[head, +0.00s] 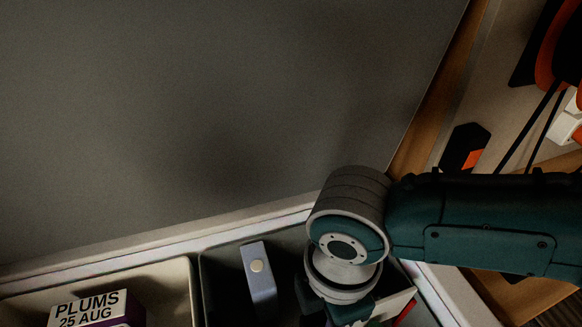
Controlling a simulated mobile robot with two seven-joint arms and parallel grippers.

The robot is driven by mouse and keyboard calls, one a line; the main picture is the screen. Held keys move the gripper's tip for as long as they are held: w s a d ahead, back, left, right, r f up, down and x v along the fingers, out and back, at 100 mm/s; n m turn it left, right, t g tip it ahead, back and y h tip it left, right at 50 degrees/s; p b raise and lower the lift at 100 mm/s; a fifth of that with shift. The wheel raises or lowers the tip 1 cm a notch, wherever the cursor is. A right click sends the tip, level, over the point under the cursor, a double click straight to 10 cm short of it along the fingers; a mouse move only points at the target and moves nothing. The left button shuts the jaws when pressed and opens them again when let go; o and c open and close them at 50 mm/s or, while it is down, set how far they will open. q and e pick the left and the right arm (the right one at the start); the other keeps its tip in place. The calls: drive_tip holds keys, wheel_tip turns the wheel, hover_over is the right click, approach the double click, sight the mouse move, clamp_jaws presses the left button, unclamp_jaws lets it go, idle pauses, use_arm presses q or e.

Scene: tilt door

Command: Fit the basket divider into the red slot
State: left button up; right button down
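My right arm comes in from the right and bends down over a dark grey basket (216,268). The front of my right gripper (352,312) is cut off by the bottom edge, so its fingers and whatever they hold are hidden. A pale flat panel (397,302), perhaps the divider, shows just right of the wrist; I cannot tell whether it is held. A small red strip (406,312), perhaps the red slot, lies beside the panel near the basket's right side. My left gripper is not in view.
A blue-grey block with a round pale knob (258,280) stands in the dark basket. A beige basket (160,282) at left holds a box labelled "PLUMS 25 AUG" (90,310). A large grey panel (200,110) fills the space behind. A wooden edge (440,90) runs along its right.

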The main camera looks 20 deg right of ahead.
drive_tip(key=shift+f+b, duration=0.55)
drive_tip(key=shift+f, duration=0.15)
drive_tip(key=shift+f+b, duration=1.45)
drive_tip(key=shift+f, duration=0.2)
drive_tip(key=c, duration=0.6)
unclamp_jaws()
wheel_tip(320, 180, up, 10)
drive_tip(key=p, duration=0.3)
drive_tip(key=shift+p, duration=0.3)
